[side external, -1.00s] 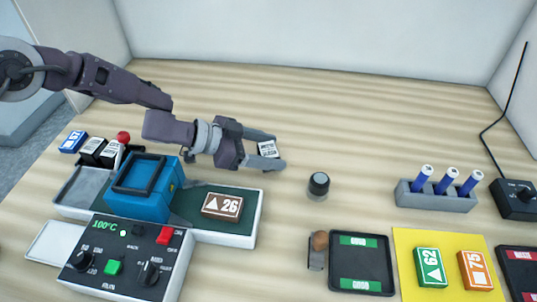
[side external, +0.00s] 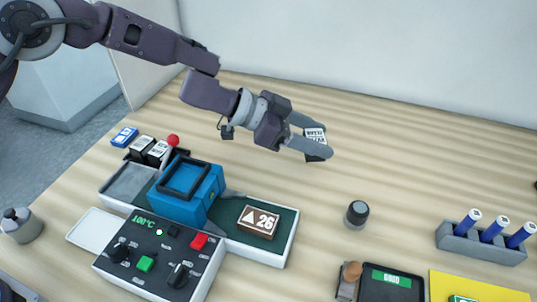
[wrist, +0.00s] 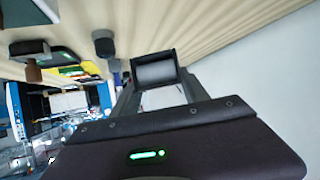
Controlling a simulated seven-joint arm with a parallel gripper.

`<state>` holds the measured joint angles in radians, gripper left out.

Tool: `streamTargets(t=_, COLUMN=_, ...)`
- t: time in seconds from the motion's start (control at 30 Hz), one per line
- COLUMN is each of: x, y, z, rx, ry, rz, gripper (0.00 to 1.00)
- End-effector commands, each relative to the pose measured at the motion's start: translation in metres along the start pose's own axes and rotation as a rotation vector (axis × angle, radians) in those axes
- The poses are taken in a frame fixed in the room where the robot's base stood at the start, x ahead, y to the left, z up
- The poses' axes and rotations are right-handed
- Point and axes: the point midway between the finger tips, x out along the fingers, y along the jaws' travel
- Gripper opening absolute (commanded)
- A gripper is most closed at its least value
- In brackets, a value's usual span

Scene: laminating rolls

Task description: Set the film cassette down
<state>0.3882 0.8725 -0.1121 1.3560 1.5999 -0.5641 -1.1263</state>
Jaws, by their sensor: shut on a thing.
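The film cassette (side external: 315,136), black with a white printed label, is between the fingers of my gripper (side external: 318,145). In the wrist view the dark cassette (wrist: 156,74) also sits between the fingers. My gripper is shut on it, to the right of and behind the blue laminator (side external: 190,192). It appears raised above the wooden table (side external: 400,160); the exact height is hard to tell. The fingers hide part of the cassette.
A dark-capped cylinder (side external: 357,214) stands front right of my gripper. A grey rack with several blue tubes (side external: 480,243) and a black tray (side external: 391,286) are further right. The back table looks clear.

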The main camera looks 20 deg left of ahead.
Motion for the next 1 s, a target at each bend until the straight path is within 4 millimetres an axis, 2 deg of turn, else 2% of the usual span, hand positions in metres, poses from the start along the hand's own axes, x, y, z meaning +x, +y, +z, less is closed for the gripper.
streamTargets(t=0.17, x=-0.005, y=-0.003, z=0.0, rx=-0.004, ry=-0.002, rz=-0.007, gripper=0.01)
streamTargets(t=0.27, x=-0.024, y=-0.015, z=0.007, rx=-0.02, ry=-0.01, rz=-0.035, gripper=0.01)
streamTargets(t=0.37, x=-0.058, y=-0.034, z=0.02, rx=-0.05, ry=-0.022, rz=-0.088, gripper=0.01)
streamTargets(t=0.47, x=-0.1, y=-0.053, z=0.036, rx=-0.089, ry=-0.031, rz=-0.156, gripper=0.01)
streamTargets(t=0.57, x=-0.152, y=-0.069, z=0.054, rx=-0.14, ry=-0.037, rz=-0.245, gripper=0.01)
streamTargets(t=0.7, x=-0.245, y=-0.085, z=0.087, rx=-0.244, ry=-0.031, rz=-0.431, gripper=0.01)
streamTargets(t=0.8, x=-0.303, y=-0.083, z=0.107, rx=-0.314, ry=-0.021, rz=-0.563, gripper=0.01)
streamTargets(t=0.9, x=-0.344, y=-0.076, z=0.121, rx=-0.37, ry=-0.009, rz=-0.67, gripper=0.01)
streamTargets(t=1.0, x=-0.368, y=-0.069, z=0.13, rx=-0.404, ry=-0.002, rz=-0.74, gripper=0.01)
